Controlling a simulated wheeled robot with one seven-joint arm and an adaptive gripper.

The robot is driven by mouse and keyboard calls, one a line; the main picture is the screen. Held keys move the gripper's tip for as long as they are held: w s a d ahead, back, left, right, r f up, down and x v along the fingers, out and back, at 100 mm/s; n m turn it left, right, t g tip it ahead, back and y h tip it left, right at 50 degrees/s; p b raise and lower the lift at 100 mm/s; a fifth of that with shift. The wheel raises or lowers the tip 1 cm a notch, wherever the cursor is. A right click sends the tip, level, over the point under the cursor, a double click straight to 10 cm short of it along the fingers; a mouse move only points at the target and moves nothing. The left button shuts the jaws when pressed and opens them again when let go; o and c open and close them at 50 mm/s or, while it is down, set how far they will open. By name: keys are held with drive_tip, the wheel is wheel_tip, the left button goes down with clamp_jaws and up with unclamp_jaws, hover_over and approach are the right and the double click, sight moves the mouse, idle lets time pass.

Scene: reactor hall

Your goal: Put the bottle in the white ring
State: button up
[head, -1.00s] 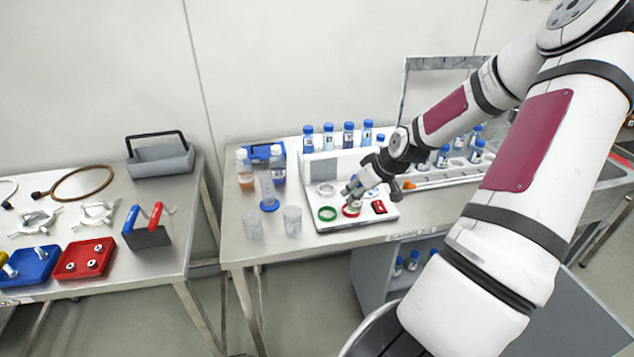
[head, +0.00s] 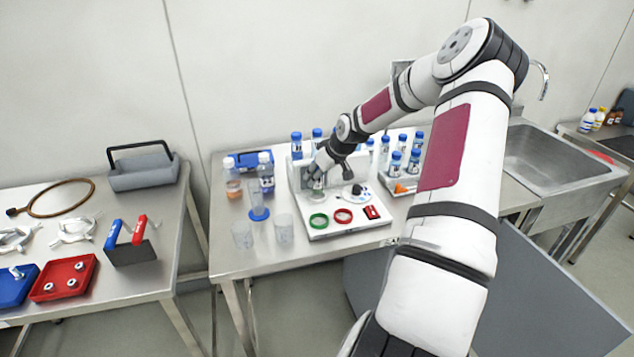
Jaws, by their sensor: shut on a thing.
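My gripper (head: 318,168) is over the back left of a white board (head: 331,230), pointing down and left. It is shut on a small bottle, which is mostly hidden by the fingers and hard to make out. The white ring (head: 316,196) is on the board directly below the gripper and partly covered by it. Whether the bottle touches the ring or sits inside it I cannot tell. A green ring (head: 318,221) and a red ring (head: 343,216) lie in front of it, both empty.
Blue-capped bottles (head: 296,145) stand behind, and a rack of more (head: 397,163) is at the right. Clear beakers (head: 284,228) and a blue-based cylinder (head: 258,205) stand left of the board.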

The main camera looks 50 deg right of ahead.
drive_tip(key=shift+f, duration=1.25)
drive_tip(key=shift+f, duration=0.1)
drive_tip(key=o, duration=1.2)
